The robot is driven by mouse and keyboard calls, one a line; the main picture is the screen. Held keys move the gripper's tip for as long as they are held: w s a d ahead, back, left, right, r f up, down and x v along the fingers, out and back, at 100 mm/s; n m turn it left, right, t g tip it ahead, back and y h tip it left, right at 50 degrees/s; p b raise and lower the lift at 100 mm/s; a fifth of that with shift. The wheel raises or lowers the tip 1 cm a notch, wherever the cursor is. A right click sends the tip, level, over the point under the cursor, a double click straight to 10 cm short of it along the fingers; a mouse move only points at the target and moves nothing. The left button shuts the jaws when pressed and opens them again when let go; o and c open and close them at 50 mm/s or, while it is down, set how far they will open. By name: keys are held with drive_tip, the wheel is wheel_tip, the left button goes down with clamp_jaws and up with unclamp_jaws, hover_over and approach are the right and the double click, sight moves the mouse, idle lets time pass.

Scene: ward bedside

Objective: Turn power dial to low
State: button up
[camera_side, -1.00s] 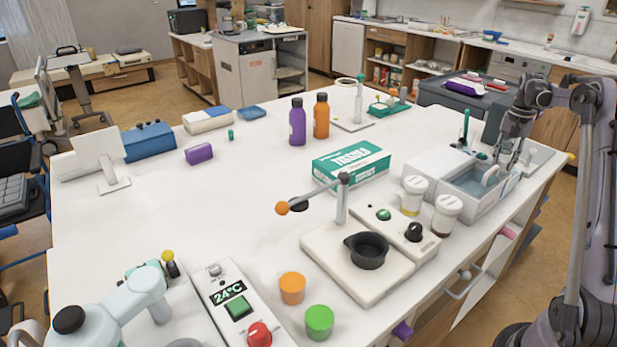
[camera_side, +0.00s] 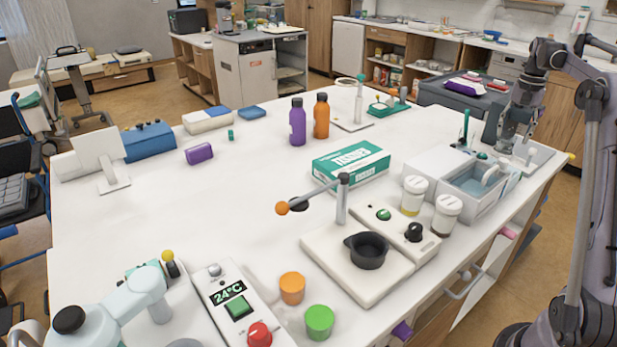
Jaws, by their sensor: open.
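A black dial (camera_side: 414,232) sits on a white control box (camera_side: 396,235) with a green button, beside a white plate bearing a black bowl. A red knob (camera_side: 259,334) is on another white unit (camera_side: 222,284) showing "24°C" at the front. No label tells which is the power dial, and I cannot read either setting. My gripper (camera_side: 508,143) is at the right, over the far right part of the table, behind the grey basin and well away from both knobs. Its fingers are small and partly lost against the equipment behind; it appears open and empty.
Two lidded jars (camera_side: 446,215) and a white-grey basin (camera_side: 478,185) stand between my gripper and the black dial. A post with a swing arm (camera_side: 342,200) rises beside the bowl (camera_side: 367,250). A tissue box (camera_side: 351,165) lies behind. The table's left middle is clear.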

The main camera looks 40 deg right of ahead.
drive_tip(key=shift+r, duration=1.55)
drive_tip(key=w+a+r+n+t+h, duration=0.1)
drive_tip(key=w+a+r+n, duration=0.2)
drive_tip(key=a, duration=0.9)
drive_tip(key=w+a+r+n+t+h, duration=0.15)
drive_tip(key=w+a+n, duration=0.3)
drive_tip(key=a, duration=0.85)
drive_tip(key=s+a+f+n+t, duration=0.1)
drive_tip(key=s+a+f+n, duration=0.1)
drive_tip(key=a, duration=0.6)
drive_tip(key=s+a+f+n+t+y, duration=0.1)
drive_tip(key=s+a+f+n+t, duration=0.1)
drive_tip(key=s+a+f, duration=0.3)
drive_tip(key=s+a+f+n+t+y, duration=0.1)
drive_tip(key=s+a+f+n, duration=0.2)
drive_tip(key=a, duration=0.8)
drive_tip(key=shift+s+a+f+t, duration=0.2)
drive_tip(key=shift+f+t, duration=0.15)
drive_tip(key=shift+f, duration=0.3)
